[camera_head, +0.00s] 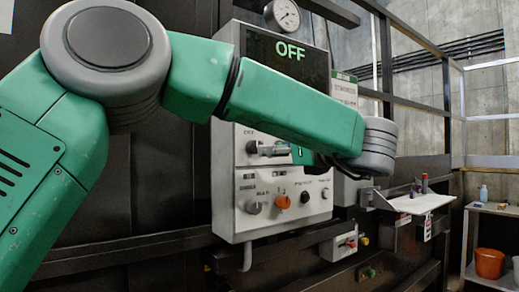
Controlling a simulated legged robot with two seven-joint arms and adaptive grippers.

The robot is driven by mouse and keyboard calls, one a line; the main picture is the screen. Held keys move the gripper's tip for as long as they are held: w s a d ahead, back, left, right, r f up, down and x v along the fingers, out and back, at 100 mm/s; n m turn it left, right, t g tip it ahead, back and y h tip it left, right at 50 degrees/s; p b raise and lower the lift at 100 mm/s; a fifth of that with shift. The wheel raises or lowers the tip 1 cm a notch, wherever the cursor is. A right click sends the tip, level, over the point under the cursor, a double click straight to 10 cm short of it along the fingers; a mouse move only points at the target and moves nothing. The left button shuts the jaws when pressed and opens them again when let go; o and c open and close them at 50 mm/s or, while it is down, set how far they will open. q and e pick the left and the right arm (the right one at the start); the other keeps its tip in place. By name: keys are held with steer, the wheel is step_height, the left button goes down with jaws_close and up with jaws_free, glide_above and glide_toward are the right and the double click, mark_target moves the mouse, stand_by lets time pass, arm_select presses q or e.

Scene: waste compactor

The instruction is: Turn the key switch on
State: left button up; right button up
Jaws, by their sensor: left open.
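The grey control box (226,190) is mounted on the dark machine wall, and its display reads OFF (290,50). A knob-like switch (252,147) sits on the middle panel at the left; I cannot tell for certain that it is the key switch. My left arm crosses in front of the box and bends back at the wrist. My left gripper (276,150) is beside this switch, open, partly hidden under the forearm. I cannot tell whether it touches the switch. My right gripper is out of view.
The lower panel has a grey knob (254,207), an orange knob (283,202) and a black knob (305,197). A gauge (283,16) sits above. At right are a small white shelf (420,203), railings and an orange bucket (489,263).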

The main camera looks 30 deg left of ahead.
mark_target(256, 148)
arm_select(q)
steer(key=p+x, duration=0.1)
steer(key=x, duration=0.7)
steer(key=shift+w, duration=0.15)
steer(key=shift+a, duration=0.15)
jaws_close()
